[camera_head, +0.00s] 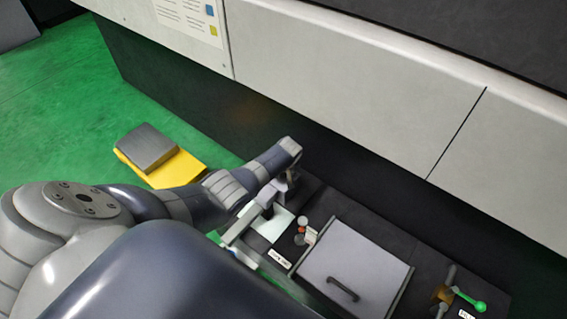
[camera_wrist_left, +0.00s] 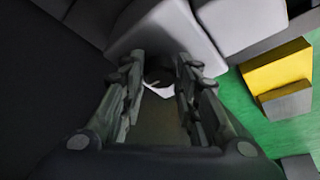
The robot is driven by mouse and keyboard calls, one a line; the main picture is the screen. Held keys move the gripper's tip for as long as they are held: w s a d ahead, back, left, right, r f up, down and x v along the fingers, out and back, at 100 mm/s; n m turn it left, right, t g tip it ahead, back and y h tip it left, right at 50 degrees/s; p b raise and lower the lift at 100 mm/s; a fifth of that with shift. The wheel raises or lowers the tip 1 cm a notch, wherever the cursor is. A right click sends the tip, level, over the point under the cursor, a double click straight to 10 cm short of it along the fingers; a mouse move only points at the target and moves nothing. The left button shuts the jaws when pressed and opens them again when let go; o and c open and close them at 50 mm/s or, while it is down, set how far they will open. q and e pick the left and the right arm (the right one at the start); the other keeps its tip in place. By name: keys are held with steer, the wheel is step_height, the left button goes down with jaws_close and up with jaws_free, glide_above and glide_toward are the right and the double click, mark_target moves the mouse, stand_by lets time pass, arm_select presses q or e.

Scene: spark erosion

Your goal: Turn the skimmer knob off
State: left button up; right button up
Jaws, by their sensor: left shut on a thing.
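My left arm comes in from the left, and its gripper (camera_head: 264,202) points down at the near-left part of a dark unit. In the left wrist view the two fingers of this gripper (camera_wrist_left: 158,88) stand apart around a dark, rounded thing with a pale patch beneath it. The gripper is shut on this thing, which seems to be the skimmer knob; the fingers and wrist hide most of it, so its turn position cannot be read. A pale plate (camera_head: 271,228) lies just below the gripper. My right gripper is not in view.
A grey lid (camera_head: 355,255) with a dark handle lies right of the gripper, with small round fittings (camera_head: 301,222) between. A green-handled valve (camera_head: 470,300) is at the far right. A pale machine wall stands behind. A yellow block (camera_head: 180,168) with a grey top is on the green floor.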

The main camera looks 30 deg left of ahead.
arm_select(q)
steer(key=o, duration=1.1)
steer(key=shift+c, duration=0.2)
steer(key=shift+r, duration=0.1)
steer(key=v, duration=1.1)
steer(key=shift+r, duration=0.35)
steer(key=shift+s+d, duration=0.1)
steer(key=shift+d, duration=0.05)
